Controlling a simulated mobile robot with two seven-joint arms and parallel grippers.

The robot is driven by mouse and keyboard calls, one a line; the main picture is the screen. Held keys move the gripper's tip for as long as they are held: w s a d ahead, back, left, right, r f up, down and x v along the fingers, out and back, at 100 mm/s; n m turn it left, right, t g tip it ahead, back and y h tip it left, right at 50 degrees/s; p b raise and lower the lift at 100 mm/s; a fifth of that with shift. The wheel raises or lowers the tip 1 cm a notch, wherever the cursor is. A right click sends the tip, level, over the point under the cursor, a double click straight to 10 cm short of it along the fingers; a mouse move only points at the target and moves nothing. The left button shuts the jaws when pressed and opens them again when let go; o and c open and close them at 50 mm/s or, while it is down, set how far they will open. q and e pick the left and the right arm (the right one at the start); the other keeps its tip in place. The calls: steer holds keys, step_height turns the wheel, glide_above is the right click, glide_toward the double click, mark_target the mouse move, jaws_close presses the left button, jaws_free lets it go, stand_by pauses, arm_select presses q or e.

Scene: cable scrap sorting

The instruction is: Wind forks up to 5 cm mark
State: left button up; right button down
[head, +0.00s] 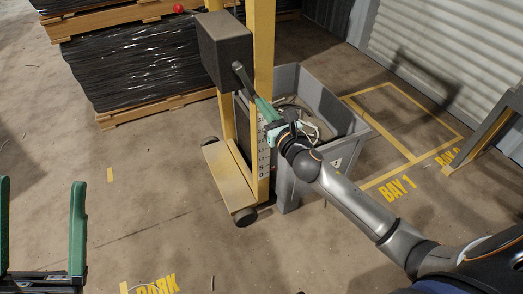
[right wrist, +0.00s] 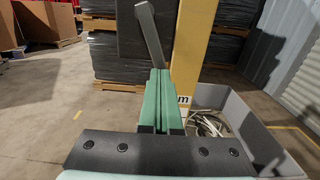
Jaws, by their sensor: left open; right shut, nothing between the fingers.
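A hand stacker stands in the middle of the head view, with a yellow mast (head: 263,45), a dark winch box (head: 225,48) and a grey crank (head: 243,78) on its side. A white height scale (head: 263,150) with numbers runs down the mast, 0 near the bottom. I cannot make out the forks or their height. My right gripper (head: 262,104) is shut and empty, its tips at the crank's lower end. In the right wrist view the crank (right wrist: 151,35) rises just beyond the green fingertips (right wrist: 160,72); I cannot tell if they touch. My left gripper (head: 40,183) is open and empty, far from the stacker.
A grey crate (head: 345,150) holding cable scrap (head: 308,130) stands right behind the mast. Black-wrapped pallet stacks (head: 140,65) stand at the back left. The stacker's yellow base (head: 228,175) is low on wheels. Floor at front left and in Bay 1 is clear.

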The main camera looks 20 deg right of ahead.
steer(key=a+f+b, duration=0.3)
steer(key=a, duration=0.5)
arm_select(q)
steer(key=w+a+f+n+g+y+p, duration=0.15)
steer(key=w+f+n+y+p, duration=0.3)
steer(key=f, duration=0.45)
steer(key=w+f+n+g+y+p, duration=0.35)
steer(key=f+y, duration=0.25)
steer(key=f, duration=0.2)
arm_select(e)
steer(key=a+r+p, duration=0.5)
steer(key=a+r, duration=0.1)
steer(key=r, duration=0.6)
steer(key=d+r+p, duration=0.8)
steer(key=p, duration=0.2)
arm_select(q)
steer(key=s+f+n+g+y+b, duration=0.1)
steer(key=s+f+g+b, duration=0.1)
steer(key=s+f+g, duration=0.2)
steer(key=s+f+n+g+b, duration=0.1)
steer(key=s+f+g, duration=0.3)
steer(key=f, duration=0.4)
steer(key=shift+d+f+y+b, duration=0.35)
steer(key=shift+d+b, duration=0.1)
steer(key=shift+b, duration=0.25)
arm_select(e)
steer(key=d+f, duration=0.5)
steer(key=d, duration=0.4)
steer(key=shift+d+f, duration=0.25)
